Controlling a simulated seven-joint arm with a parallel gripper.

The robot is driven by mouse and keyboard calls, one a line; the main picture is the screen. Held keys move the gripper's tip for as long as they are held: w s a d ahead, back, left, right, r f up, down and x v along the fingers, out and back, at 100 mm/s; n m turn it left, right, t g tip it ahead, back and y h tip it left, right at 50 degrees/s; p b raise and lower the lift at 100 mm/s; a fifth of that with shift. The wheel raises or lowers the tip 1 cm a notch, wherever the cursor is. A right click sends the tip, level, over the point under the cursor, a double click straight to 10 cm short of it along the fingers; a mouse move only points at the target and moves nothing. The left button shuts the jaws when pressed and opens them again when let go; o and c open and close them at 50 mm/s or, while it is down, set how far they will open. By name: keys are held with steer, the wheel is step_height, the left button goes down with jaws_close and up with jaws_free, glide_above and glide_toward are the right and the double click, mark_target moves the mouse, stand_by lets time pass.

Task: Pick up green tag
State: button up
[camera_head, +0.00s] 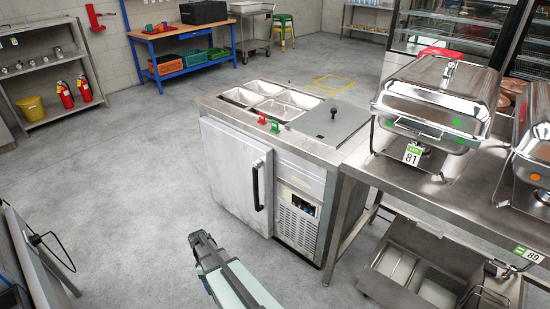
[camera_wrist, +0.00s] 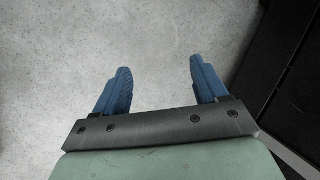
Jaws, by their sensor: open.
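A small green tag (camera_head: 275,127) stands at the front edge of the steel prep counter (camera_head: 322,151), beside a similar red tag (camera_head: 262,118). My gripper (camera_wrist: 160,64) shows in the wrist view with its two blue fingers wide apart and nothing between them. The green tag does not show in the wrist view.
The counter has a white door with a black handle (camera_head: 256,186), inset pans (camera_head: 268,87) and a grey lid (camera_head: 328,119). To its right, a steel table (camera_head: 450,190) holds a chafing dish (camera_head: 435,95) and a green-topped label 81 (camera_head: 412,155). Floor left of the counter is clear.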

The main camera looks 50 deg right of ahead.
steer(key=w+d+r+n+t, duration=0.1)
steer(key=w+d+r+n, duration=0.1)
steer(key=w+d+r, duration=0.5)
steer(key=w+d+r+n+t, duration=0.1)
steer(key=w+d+r, duration=0.2)
steer(key=w+d, duration=0.4)
step_height(320, 180, up, 44)
steer(key=n+t+h, duration=0.1)
steer(key=n+t, duration=0.1)
steer(key=n, duration=0.7)
glide_above(275, 130)
steer(key=f, duration=1.3)
steer(key=shift+w+d+f, duration=0.15)
steer(key=shift+d+f, duration=0.05)
steer(key=shift+f, duration=0.1)
steer(key=c, duration=1.1)
steer(key=shift+c, duration=0.2)
